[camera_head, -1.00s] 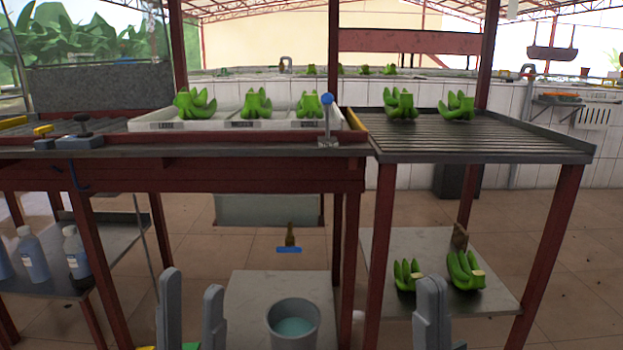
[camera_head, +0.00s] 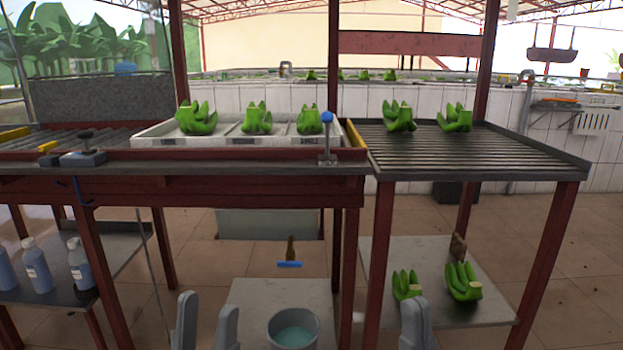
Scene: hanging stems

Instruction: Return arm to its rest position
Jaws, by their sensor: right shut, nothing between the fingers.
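My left gripper (camera_head: 207,301) is low in the head view, left of the bucket. Its two grey fingers stand upright and apart with nothing between them, so it is open. My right gripper (camera_head: 414,304) is at the bottom edge, right of the bucket, with its fingers together and empty. Both grippers show only their upper ends; the arms behind them are out of view. Neither gripper appears to hold anything.
A grey bucket (camera_head: 293,331) stands between the grippers. A red-framed bench (camera_head: 220,190) carries a white tray (camera_head: 175,141) of green bananas. The right slatted rack (camera_head: 470,157) holds more bananas, with others on its lower shelf (camera_head: 378,284). Bottles (camera_head: 37,268) stand at left.

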